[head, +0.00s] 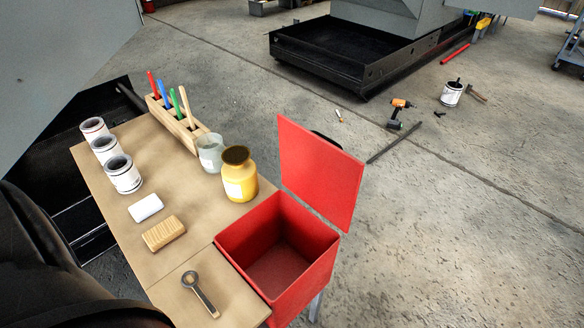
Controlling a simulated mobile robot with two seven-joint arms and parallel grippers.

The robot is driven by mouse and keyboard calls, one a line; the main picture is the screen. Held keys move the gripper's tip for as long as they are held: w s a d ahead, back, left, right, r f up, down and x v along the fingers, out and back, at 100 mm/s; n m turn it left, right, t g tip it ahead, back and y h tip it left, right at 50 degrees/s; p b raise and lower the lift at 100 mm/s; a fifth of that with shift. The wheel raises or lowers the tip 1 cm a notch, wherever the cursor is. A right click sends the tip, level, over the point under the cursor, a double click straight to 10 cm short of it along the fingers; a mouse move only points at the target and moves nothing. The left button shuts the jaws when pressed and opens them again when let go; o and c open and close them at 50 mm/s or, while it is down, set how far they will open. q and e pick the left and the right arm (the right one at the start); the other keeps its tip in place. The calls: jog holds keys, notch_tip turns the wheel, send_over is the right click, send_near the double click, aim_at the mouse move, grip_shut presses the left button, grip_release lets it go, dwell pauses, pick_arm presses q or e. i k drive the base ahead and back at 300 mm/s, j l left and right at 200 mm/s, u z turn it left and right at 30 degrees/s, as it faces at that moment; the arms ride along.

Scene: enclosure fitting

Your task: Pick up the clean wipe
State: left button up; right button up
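A small white folded pad (146,208), which looks like the clean wipe, lies flat on the wooden table (152,262). A tan striped block (164,233) lies just in front of it, apart from it; I cannot tell whether it is a brush or a used wipe. Neither gripper shows in the head view. Nothing touches or covers the white pad.
Several white cans (123,175) line the left edge. A pen rack (182,122), a glass jar (210,153) and a yellow jar (239,175) stand behind. A wrench (200,295) lies in front. An open red box (312,262) adjoins the right side.

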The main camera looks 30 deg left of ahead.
aim_at(148, 206)
jog(key=i+l+u, duration=0.1)
jog(key=u, duration=1.6)
jog(key=i+l+u, duration=0.1)
jog(key=l+u, duration=0.35)
jog(key=l, duration=0.15)
jog(key=l+u, duration=0.45)
jog(key=l, duration=0.15)
jog(key=l+u, duration=0.45)
jog(key=l, duration=0.2)
jog(key=k+l, duration=0.1)
jog(key=l, duration=0.6)
jog(key=k, duration=0.05)
